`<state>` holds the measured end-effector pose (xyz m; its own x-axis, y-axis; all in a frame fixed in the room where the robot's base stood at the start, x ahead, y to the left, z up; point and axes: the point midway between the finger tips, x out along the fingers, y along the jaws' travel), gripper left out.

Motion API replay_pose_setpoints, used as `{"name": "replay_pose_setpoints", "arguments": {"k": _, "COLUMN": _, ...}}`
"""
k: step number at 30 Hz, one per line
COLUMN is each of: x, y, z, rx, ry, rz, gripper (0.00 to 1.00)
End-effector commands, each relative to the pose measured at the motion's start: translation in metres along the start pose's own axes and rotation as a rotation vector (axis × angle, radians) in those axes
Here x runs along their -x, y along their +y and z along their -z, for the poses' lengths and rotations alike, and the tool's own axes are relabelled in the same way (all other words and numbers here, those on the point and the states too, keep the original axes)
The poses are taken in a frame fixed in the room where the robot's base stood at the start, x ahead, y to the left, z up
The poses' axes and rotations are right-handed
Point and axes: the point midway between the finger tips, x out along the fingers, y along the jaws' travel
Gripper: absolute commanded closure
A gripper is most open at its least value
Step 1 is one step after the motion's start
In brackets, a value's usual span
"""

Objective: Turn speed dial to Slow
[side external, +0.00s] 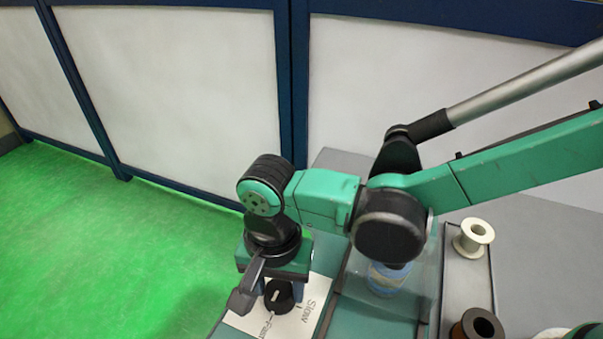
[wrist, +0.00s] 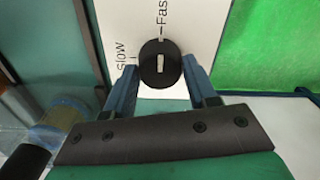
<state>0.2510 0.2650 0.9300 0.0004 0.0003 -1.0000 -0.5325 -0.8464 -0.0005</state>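The speed dial is a round black knob (side external: 279,297) with a white pointer line, on a white card (side external: 300,322) printed "Slow" and "Fast". In the wrist view the dial (wrist: 160,72) has its pointer aimed up, toward the "Fast" mark; "Slow" is printed to its left. My gripper (side external: 279,290) points down over the dial.
A pale spool (side external: 473,237) and a dark copper-coloured spool (side external: 478,328) stand farther right. Green floor (side external: 110,240) lies open at left; white wall panels stand behind.

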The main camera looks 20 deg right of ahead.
Motion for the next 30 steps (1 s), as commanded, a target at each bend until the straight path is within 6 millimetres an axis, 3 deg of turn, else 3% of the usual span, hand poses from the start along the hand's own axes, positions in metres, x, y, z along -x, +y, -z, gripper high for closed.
{"name": "replay_pose_setpoints", "arguments": {"k": 1, "x": 0.0001, "y": 0.0001, "z": 0.0000, "rx": 0.000, "ry": 0.000, "rz": 0.000, "gripper": 0.74}}
{"name": "replay_pose_setpoints", "arguments": {"k": 4, "x": 0.0002, "y": 0.0001, "z": 0.0000, "rx": 0.000, "ry": 0.000, "rz": -0.001, "gripper": 1.00}}
{"name": "replay_pose_setpoints", "arguments": {"k": 17, "x": 0.0001, "y": 0.0001, "z": 0.0000, "rx": 0.100, "ry": 0.000, "rz": -0.001, "gripper": 1.00}}
{"name": "replay_pose_setpoints", "arguments": {"k": 30, "x": 0.0000, "y": 0.0002, "z": -0.0001, "rx": 0.479, "ry": 0.000, "rz": -0.001, "gripper": 1.00}}
